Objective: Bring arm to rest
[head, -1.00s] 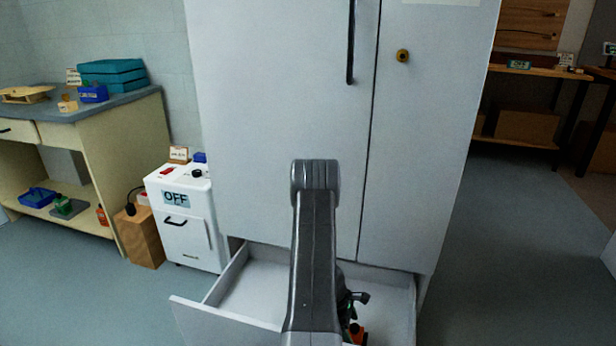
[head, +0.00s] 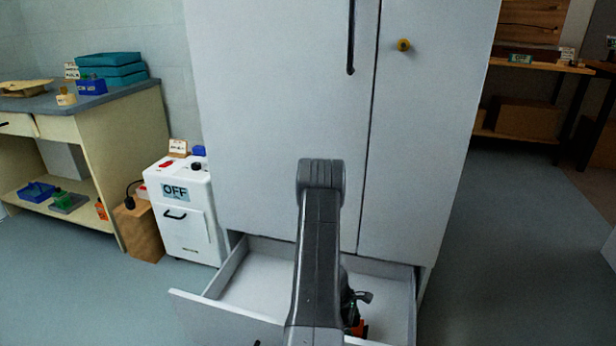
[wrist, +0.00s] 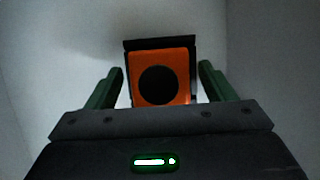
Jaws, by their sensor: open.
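My gripper (wrist: 161,72) is open in the wrist view, its two green fingers spread. An orange block-like thing (wrist: 180,62) with a dark round face and a dark top edge shows between and beyond the fingertips; I cannot tell whether they touch it. Pale walls surround it. In the head view my arm reaches down over the open bottom drawer (head: 262,283) of a tall grey cabinet (head: 285,110). The arm hides most of my gripper and part of the drawer. A bit of orange (head: 361,329) shows beside the arm inside the drawer.
Left of the cabinet stands a white unit (head: 187,215) marked OFF, beside a wooden block (head: 139,235). A workbench (head: 112,101) with teal cases (head: 110,72) is at far left. A wooden shelf (head: 537,66) is at back right. The floor at right is clear.

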